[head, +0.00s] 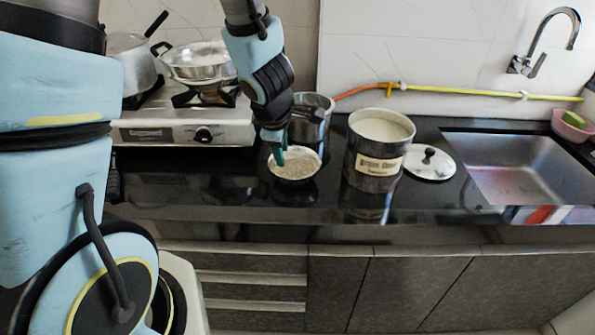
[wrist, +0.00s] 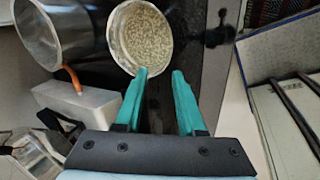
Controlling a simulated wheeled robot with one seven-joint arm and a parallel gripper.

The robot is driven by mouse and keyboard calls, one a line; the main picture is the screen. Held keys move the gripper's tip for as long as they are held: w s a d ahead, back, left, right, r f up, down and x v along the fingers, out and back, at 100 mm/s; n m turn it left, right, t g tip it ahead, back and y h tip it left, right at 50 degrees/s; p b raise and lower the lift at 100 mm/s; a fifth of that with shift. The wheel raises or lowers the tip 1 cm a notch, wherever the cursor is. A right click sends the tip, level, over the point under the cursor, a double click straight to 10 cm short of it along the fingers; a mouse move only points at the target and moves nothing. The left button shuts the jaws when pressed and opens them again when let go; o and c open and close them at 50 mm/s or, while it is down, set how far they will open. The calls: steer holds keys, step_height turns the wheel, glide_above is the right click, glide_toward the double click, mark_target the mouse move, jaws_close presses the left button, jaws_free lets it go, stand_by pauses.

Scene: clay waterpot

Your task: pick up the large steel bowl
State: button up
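A round steel bowl (head: 299,179) filled with pale grain stands on the black counter in the head view, between the stove and the labelled canister. It also shows at the top of the wrist view (wrist: 116,46). My gripper (head: 279,158) reaches down at the bowl's left side. In the wrist view my gripper (wrist: 160,72) has its two teal fingers apart with nothing between them. The left fingertip overlaps the bowl's rim and the right one lies outside it. I cannot tell whether either finger touches the bowl.
A steel pot (head: 318,104) stands behind the bowl. A labelled canister (head: 376,183) and a lid (head: 430,164) are to its right, then the sink (head: 525,165). The counter's front edge is clear.

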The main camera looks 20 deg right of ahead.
mark_target(297, 180)
steer(key=d+f+n, duration=0.1)
steer(key=f, duration=0.1)
steer(key=d+f+n+b, duration=0.1)
steer(key=f, duration=0.1)
steer(key=s+d+f+n+b, duration=0.1)
steer(key=f, duration=0.2)
steer(key=shift+d+y, duration=0.1)
steer(key=shift+y, duration=0.3)
steer(key=shift+w+d+b+x, duration=0.15)
steer(key=shift+b+x, duration=0.2)
steer(key=shift+x, duration=1.1)
steer(key=shift+w+d+b+x, duration=0.1)
steer(key=shift+b+x, duration=0.2)
steer(key=shift+x, duration=1.1)
steer(key=shift+r, duration=0.15)
jaws_close()
